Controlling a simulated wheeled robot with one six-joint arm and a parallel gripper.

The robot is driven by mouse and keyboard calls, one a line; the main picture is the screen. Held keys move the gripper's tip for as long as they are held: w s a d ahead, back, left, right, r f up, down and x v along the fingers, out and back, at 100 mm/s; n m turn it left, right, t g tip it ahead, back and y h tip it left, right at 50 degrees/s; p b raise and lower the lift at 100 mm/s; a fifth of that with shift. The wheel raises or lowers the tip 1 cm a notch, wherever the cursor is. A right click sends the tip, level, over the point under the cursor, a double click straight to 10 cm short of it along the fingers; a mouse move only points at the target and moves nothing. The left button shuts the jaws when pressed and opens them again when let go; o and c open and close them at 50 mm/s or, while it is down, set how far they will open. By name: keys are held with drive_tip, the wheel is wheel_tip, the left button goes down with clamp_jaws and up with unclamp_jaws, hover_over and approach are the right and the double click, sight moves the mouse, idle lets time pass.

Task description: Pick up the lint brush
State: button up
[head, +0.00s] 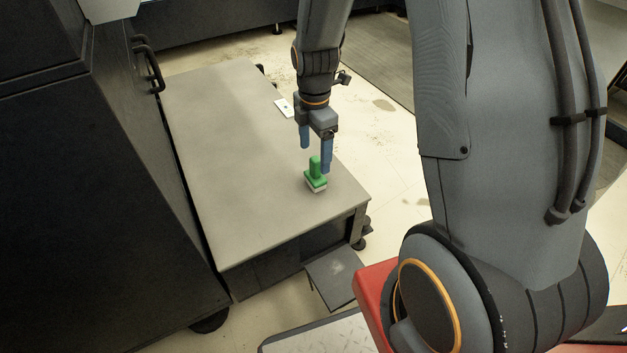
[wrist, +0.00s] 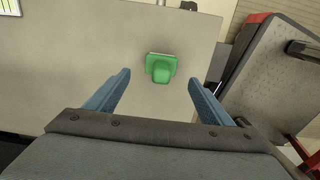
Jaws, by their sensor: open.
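The lint brush (head: 316,174) has a green body with an upright green handle and a pale base. It stands on the grey table (head: 230,150) near its front right part. In the wrist view the green brush (wrist: 161,68) shows from above, ahead of and between the two blue fingers. My gripper (head: 316,158) is open and empty, pointing down above the table beside the brush. In the wrist view my gripper (wrist: 160,82) has its fingers wide apart, with the brush beyond the fingertips. I cannot tell whether a finger touches the brush.
A small white card-like object (head: 284,108) lies at the table's right edge. A dark machine (head: 90,190) stands close along the table's left side. The rest of the tabletop is clear. Pale floor (head: 385,150) lies to the right.

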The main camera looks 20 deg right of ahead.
sight(315, 171)
drive_tip(key=shift+s+d+f+b, duration=0.1)
drive_tip(key=shift+f+b, duration=1.5)
drive_tip(key=shift+f, duration=2.4)
drive_tip(key=c, duration=1.3)
drive_tip(key=shift+r, duration=0.2)
wheel_tip(315, 171, up, 10)
drive_tip(key=p, duration=0.3)
drive_tip(key=shift+f+p, duration=0.1)
drive_tip(key=shift+p, duration=0.2)
drive_tip(key=o, duration=0.6)
drive_tip(key=c, duration=0.3)
